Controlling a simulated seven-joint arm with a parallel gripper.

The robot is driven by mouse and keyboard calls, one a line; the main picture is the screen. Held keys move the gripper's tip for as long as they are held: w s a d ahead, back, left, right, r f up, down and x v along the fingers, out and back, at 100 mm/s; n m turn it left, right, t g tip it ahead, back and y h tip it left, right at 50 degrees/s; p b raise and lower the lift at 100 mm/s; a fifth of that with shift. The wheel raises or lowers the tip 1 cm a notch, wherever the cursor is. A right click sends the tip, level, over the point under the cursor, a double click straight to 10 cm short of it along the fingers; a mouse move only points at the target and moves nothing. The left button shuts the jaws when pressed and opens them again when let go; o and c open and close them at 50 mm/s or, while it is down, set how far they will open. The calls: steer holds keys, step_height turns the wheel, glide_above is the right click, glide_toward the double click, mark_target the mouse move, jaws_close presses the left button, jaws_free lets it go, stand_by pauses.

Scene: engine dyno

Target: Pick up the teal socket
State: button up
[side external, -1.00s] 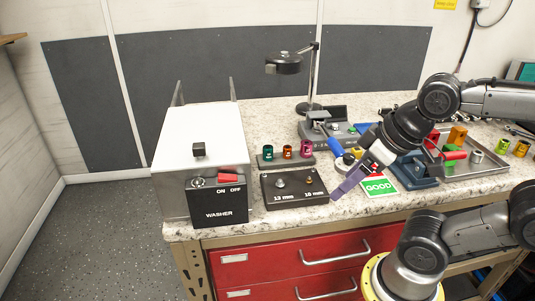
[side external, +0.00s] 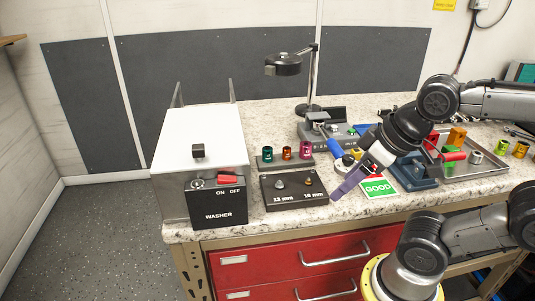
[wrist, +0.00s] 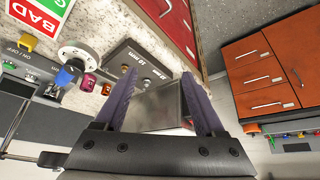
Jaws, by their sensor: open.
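The teal socket (side external: 267,154) stands upright at the left end of a small grey rack (side external: 285,162) in the side view, with an orange-brown socket (side external: 287,153) and a magenta socket (side external: 305,150) to its right. My gripper (side external: 340,194) has purple fingers and hangs over the bench's front part, to the right of the rack and apart from it. In the wrist view my gripper (wrist: 160,78) is open with nothing held between its fingers. The magenta socket (wrist: 88,82) and orange-brown socket (wrist: 106,89) show left of the fingers; I cannot make out the teal one there.
A black plate (side external: 293,188) with 13 mm and 10 mm labels lies in front of the rack. The white washer box (side external: 200,140) stands left of it. A lamp (side external: 284,64) rises behind. A green GOOD card (side external: 379,187) and metal tray (side external: 480,168) are at right.

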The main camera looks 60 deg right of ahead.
steer(key=w+d+r+m+g, duration=0.2)
steer(key=w+r+m, duration=0.8)
steer(key=m, duration=1)
steer(key=m+g, duration=0.4)
steer(key=m, duration=0.6)
glide_above(268, 148)
steer(key=f, duration=1.3)
steer(key=shift+a, duration=0.25)
steer(key=shift+d+f, duration=0.2)
steer(key=shift+f, duration=2.8)
